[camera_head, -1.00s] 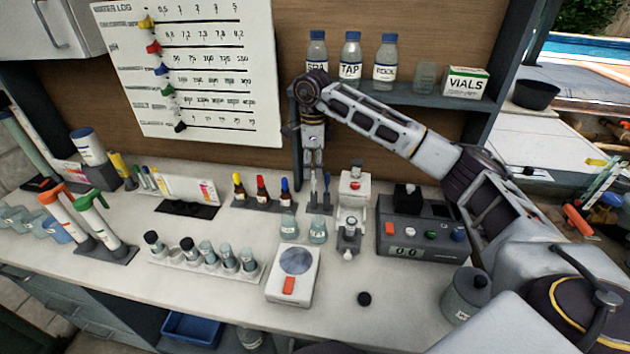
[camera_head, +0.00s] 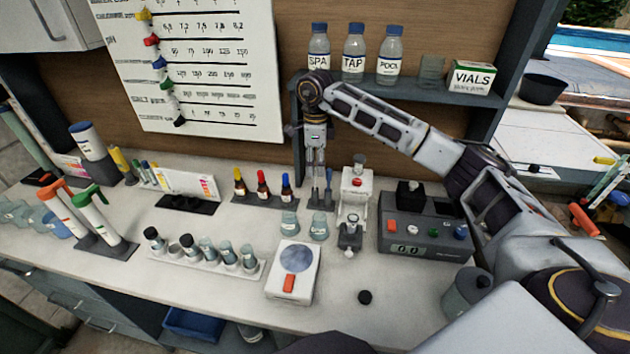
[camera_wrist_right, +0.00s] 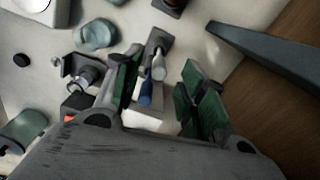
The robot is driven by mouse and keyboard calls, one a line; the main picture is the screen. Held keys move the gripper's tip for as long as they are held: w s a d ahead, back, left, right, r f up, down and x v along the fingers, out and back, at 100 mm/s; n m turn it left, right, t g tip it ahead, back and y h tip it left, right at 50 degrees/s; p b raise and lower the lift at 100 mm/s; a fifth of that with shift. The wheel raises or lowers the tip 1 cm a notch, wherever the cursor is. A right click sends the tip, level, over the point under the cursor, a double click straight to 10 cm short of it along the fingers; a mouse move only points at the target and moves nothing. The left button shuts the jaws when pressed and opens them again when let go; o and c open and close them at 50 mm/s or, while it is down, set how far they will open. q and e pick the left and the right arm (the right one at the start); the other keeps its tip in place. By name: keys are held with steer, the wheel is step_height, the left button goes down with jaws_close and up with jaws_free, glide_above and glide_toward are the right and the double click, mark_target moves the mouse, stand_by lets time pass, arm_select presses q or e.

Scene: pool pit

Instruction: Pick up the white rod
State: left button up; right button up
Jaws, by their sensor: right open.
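The white rod (camera_wrist_right: 158,68) stands beside a blue-ended rod (camera_wrist_right: 146,92) in a small dark holder (camera_wrist_right: 160,42), seen from above in the right wrist view. In the head view the holder (camera_head: 320,204) stands on the counter below the shelf. My right gripper (camera_head: 316,176) points down just above the holder; its fingers partly hide the rods there. In the right wrist view the gripper (camera_wrist_right: 160,78) is open, with green pads either side of the rods, which show nearer the left pad. My left gripper is not in view.
Dropper bottles (camera_head: 262,188) stand left of the holder, and a white device (camera_head: 354,195) and grey meter (camera_head: 425,228) stand to its right. Glass beakers (camera_head: 319,226) sit in front. The shelf (camera_head: 420,95) with bottles is behind my arm.

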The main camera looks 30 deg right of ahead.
mark_target(315, 180)
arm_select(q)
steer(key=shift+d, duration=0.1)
arm_select(e)
steer(key=shift+f, duration=0.3)
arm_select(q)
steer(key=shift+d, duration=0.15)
arm_select(e)
steer(key=shift+f, duration=0.35)
step_height(315, 180, down, 3)
steer(key=shift+a+f+p, duration=0.1)
steer(key=shift+f+p, duration=0.05)
steer(key=shift+p, duration=0.4)
steer(key=shift+f, duration=0.6)
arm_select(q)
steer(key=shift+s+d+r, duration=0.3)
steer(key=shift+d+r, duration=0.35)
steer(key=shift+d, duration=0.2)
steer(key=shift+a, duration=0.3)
arm_select(e)
steer(key=shift+c, duration=0.3)
jaws_close()
